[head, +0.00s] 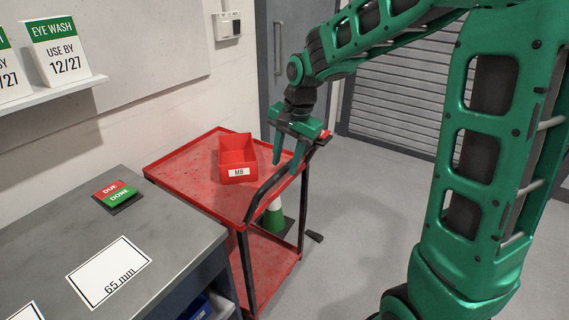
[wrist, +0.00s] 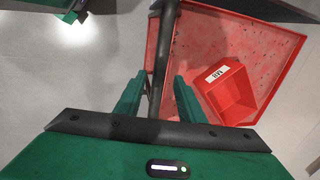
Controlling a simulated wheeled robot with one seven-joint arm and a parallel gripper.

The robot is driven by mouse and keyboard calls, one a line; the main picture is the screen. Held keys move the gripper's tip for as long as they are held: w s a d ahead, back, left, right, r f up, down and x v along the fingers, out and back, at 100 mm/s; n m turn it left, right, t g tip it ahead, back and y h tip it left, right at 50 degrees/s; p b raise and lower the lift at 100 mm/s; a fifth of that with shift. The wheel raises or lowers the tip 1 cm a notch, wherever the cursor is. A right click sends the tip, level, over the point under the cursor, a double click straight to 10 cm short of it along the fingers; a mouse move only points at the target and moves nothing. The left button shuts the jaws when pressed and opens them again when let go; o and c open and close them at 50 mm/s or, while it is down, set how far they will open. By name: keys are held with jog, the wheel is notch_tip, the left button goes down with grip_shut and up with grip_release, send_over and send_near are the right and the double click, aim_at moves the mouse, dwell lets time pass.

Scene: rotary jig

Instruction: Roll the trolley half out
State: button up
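The red trolley (head: 185,160) stands against the wall, beside the grey bench, with a red top tray, a lower red shelf (head: 272,262) and dark posts. Its dark handle bar (head: 262,190) runs along the right side of the tray. My gripper (head: 286,168) is over this bar, fingers pointing down. In the wrist view, the bar (wrist: 164,55) runs between the two open fingers (wrist: 160,78), with a gap visible on each side. How deep the bar sits between them is hard to tell.
A red bin (head: 238,160) labelled M8 sits on the top tray. A green and white object (head: 274,216) shows through the trolley's frame. The bench (head: 160,225) stands close at the trolley's near left. The floor (head: 350,240) to the right is clear.

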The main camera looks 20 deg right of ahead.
jog(key=shift+f, duration=0.6)
grip_shut()
jog(key=shift+w, duration=0.1)
jog(key=shift+r, duration=0.1)
